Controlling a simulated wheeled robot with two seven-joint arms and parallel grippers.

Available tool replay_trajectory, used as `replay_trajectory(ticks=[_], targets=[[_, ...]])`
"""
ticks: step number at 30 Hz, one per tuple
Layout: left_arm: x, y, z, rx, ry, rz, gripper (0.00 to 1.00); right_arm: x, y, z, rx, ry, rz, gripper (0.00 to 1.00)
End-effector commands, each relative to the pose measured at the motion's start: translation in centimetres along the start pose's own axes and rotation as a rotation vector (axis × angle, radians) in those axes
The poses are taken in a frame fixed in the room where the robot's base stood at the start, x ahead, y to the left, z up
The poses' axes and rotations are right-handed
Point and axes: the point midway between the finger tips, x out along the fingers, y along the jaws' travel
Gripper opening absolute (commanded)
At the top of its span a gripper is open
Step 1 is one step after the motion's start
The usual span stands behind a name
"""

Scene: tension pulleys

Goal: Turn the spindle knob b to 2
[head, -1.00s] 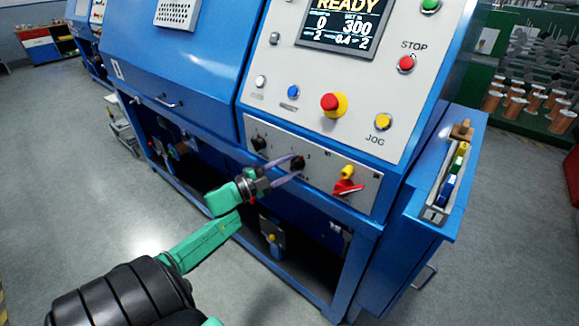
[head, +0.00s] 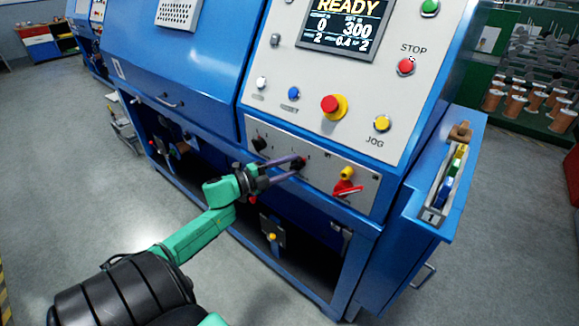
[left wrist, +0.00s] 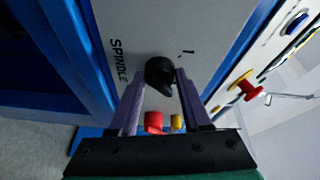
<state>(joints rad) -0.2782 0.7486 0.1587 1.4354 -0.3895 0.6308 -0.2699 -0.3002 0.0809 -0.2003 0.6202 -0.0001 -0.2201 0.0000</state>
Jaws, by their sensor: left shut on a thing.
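The black spindle knob b (head: 298,163) is on the lower grey panel of the blue machine, the right one of two black knobs. In the left wrist view the knob (left wrist: 160,74) shows beside the word SPINDLE. A small mark, seemingly a 1, shows past it; its exact setting is hard to read. My left gripper (head: 296,160) reaches it from the left, and its two purple fingers are shut on the knob, one on each side. The fingertips hide part of the knob in the head view. My right gripper is not in view.
Another black knob (head: 259,143) is left of the held one. A red lever switch (head: 346,187) with a yellow part is to the right. Above are a red mushroom button (head: 330,104) and a yellow JOG button (head: 382,123). A tray (head: 436,205) sits on the right ledge.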

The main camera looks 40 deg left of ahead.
Motion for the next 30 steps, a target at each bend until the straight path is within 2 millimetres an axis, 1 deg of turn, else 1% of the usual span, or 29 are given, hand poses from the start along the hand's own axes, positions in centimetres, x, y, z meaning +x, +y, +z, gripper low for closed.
replay_trajectory(ticks=[2, 3, 5, 6, 15, 17, 20, 23, 27, 30], targets=[[0.0, 0.2, 0.0, 0.001, 0.000, 0.004, 0.00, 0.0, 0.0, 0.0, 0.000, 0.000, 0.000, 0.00], [0.0, 0.2, 0.0, 0.001, 0.000, 0.004, 0.52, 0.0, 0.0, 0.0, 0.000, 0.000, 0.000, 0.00], [0.0, 0.2, 0.0, 0.000, 0.000, 0.004, 0.74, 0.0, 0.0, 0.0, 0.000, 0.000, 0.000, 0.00], [0.0, 0.2, 0.0, 0.000, 0.000, 0.004, 0.78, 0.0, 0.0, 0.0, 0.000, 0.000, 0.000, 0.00], [-0.1, 0.1, 0.0, 0.000, 0.001, 0.001, 0.78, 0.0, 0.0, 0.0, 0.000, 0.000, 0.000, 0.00], [-0.4, 0.2, 0.0, -0.001, 0.001, 0.002, 0.78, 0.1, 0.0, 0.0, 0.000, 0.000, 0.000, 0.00], [-1.6, 0.3, 0.0, -0.003, 0.000, 0.003, 0.78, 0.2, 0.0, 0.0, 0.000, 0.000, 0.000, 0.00], [-3.8, 0.4, 0.0, -0.003, -0.001, 0.006, 0.78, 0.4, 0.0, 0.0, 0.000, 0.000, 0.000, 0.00], [-8.1, 0.5, 0.1, -0.003, -0.004, 0.006, 0.78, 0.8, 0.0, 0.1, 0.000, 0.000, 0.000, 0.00], [-11.0, 0.5, 0.1, -0.003, -0.004, 0.005, 0.78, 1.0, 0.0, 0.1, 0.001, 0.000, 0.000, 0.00]])
